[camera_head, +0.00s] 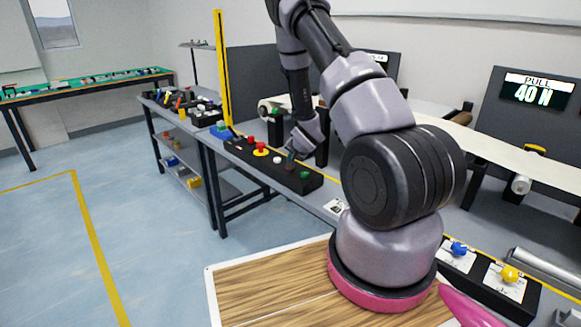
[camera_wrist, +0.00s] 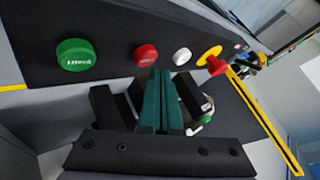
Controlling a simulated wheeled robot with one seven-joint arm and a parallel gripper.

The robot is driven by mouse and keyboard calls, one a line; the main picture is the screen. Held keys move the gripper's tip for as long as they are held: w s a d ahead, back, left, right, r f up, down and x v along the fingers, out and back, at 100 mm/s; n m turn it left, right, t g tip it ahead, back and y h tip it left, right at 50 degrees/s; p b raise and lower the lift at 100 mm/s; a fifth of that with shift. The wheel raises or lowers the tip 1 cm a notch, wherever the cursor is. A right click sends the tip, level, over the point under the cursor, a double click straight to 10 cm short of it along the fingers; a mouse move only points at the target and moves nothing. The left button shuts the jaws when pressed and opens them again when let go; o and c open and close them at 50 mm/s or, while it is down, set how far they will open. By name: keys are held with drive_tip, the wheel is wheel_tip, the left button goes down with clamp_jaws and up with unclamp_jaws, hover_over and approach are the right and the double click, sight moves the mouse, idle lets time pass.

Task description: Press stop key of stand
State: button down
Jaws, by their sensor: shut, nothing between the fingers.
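A black control box (camera_head: 240,149) stands on the bench and carries a row of keys. In the wrist view there is a green key (camera_wrist: 76,54) with white lettering, a red key (camera_wrist: 146,55), a white key (camera_wrist: 181,57) and a red mushroom button on a yellow base (camera_wrist: 211,54). The red key's lettering is too small to read. My gripper (camera_wrist: 160,74) is shut and empty. Its teal fingertips show just below the red and white keys; I cannot tell whether they touch. In the head view my gripper (camera_head: 290,156) is over the box and hides the red key.
A yellow post (camera_head: 222,70) stands behind the box. Conveyors (camera_head: 500,147) and a display reading 40 N (camera_head: 538,92) are at the right. Blue (camera_head: 458,249) and yellow (camera_head: 510,274) knobs sit near the front. Open floor (camera_head: 150,230) lies at the left.

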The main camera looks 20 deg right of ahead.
idle(0.3)
drive_tip(key=shift+f, duration=0.4)
drive_tip(key=shift+f, duration=0.45)
idle(0.8)
drive_tip(key=shift+r, duration=0.85)
drive_tip(key=shift+r, duration=0.1)
drive_tip(key=shift+r, duration=2.4)
